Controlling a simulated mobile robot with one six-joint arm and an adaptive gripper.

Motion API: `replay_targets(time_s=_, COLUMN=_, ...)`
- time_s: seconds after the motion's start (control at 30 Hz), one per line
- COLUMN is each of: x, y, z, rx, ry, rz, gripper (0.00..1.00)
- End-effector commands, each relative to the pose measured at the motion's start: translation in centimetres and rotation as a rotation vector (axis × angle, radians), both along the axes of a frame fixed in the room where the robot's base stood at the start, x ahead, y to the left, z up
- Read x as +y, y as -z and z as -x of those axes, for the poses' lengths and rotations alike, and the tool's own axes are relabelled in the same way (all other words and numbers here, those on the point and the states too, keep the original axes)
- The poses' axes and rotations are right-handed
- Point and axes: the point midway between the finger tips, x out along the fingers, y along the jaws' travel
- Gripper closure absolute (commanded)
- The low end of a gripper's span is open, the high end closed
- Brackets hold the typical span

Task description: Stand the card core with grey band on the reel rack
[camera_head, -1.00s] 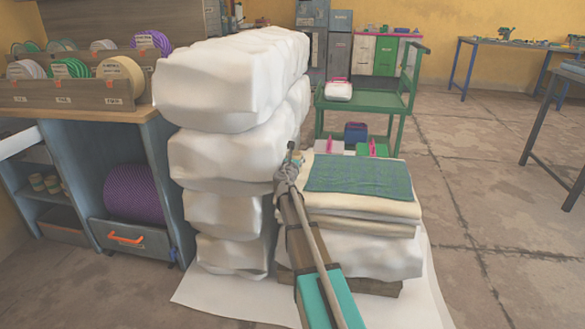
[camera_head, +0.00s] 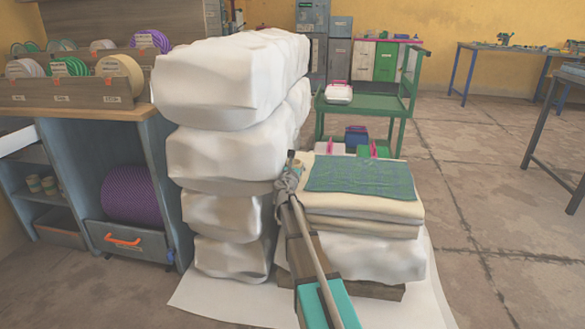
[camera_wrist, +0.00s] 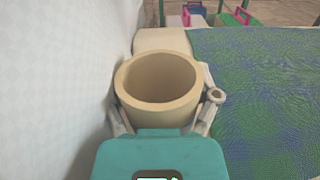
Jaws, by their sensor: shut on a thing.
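My gripper (camera_wrist: 163,98) is shut on a tan card core (camera_wrist: 126,94), one finger on each side of it. The core's open round end faces the wrist camera; no grey band shows on the visible part.
The tall white wrapped stack (camera_head: 235,85) stands between my gripper and the rack, close beside my gripper. The cloth-topped pile (camera_head: 360,178) is right of it. A green trolley (camera_head: 368,107) stands behind. Open floor (camera_head: 480,220) lies to the right.

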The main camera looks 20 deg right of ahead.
Motion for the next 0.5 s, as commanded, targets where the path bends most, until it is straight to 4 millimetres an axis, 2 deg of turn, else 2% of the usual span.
replay_targets(time_s=0.2, x=-0.02, y=0.41, z=0.0, rx=0.0, ry=0.0, rz=0.0, gripper=0.68)
replay_targets(time_s=0.23, x=-0.02, y=0.29, z=0.0, rx=0.0, ry=0.0, rz=0.0, gripper=0.15)
replay_targets(time_s=0.3, x=-0.03, y=0.26, z=0.01, rx=0.0, ry=0.0, rz=0.0, gripper=0.02)
replay_targets(time_s=0.33, x=-0.03, y=0.26, z=0.01, rx=0.0, ry=0.0, rz=0.0, gripper=0.0)
replay_targets(time_s=0.5, x=-0.04, y=0.26, z=0.01, rx=0.0, ry=0.0, rz=0.0, gripper=0.0)
